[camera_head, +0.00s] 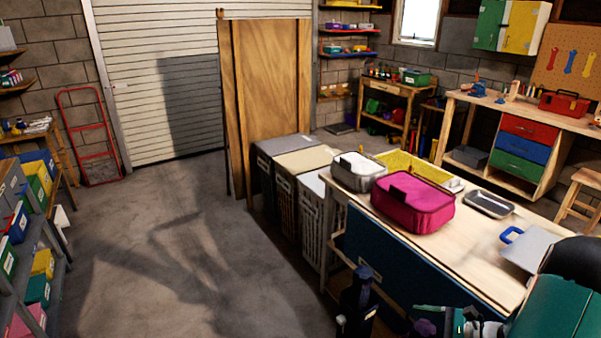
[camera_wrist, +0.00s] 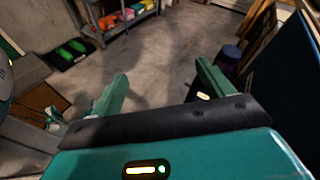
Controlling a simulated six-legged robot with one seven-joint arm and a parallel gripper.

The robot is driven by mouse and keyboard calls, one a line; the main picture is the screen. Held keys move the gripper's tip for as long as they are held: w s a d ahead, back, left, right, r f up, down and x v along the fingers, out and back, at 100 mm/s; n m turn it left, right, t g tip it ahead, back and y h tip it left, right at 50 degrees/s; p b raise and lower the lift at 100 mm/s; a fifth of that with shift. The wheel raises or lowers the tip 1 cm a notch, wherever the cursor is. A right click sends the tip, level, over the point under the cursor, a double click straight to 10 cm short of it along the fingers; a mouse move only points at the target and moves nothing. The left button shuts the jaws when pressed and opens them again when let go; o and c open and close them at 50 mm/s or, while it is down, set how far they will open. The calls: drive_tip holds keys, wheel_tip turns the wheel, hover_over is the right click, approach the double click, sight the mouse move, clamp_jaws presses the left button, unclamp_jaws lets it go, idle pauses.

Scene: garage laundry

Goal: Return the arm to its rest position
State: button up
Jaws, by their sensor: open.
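My gripper (camera_wrist: 161,86) shows in the wrist view with its two green fingers wide apart. Nothing is between the fingers except the view of the concrete floor beyond them. The wrist camera looks down toward the floor, with a dark blue panel close on the right. In the head view, a teal and black part of my own body fills the bottom right corner. I cannot make out the gripper's fingers in the head view.
A wooden table (camera_head: 473,240) stands at the right, bearing a pink bag (camera_head: 412,203), a grey-white bag (camera_head: 358,171), a yellow tray (camera_head: 420,166) and a metal tray (camera_head: 489,204). Laundry hampers (camera_head: 286,179) stand beyond it. Shelves (camera_head: 35,240) line the left. The floor (camera_head: 180,265) between is clear.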

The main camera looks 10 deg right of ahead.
drive_tip(key=s+a+r+n+g+h, duration=0.1)
drive_tip(key=a+r+n+g+h, duration=0.3)
drive_tip(key=a+r+n+g, duration=0.65)
drive_tip(key=s+a+r+n+t+h, duration=0.3)
drive_tip(key=s+a+r+n, duration=0.1)
drive_tip(key=a+r+n, duration=0.2)
drive_tip(key=s+a+r+n+t+h, duration=0.4)
drive_tip(key=s+a+r+n, duration=0.1)
drive_tip(key=a+r, duration=0.4)
drive_tip(key=shift+s+r+n, duration=0.2)
drive_tip(key=shift+r+n, duration=0.25)
drive_tip(key=shift+r, duration=0.05)
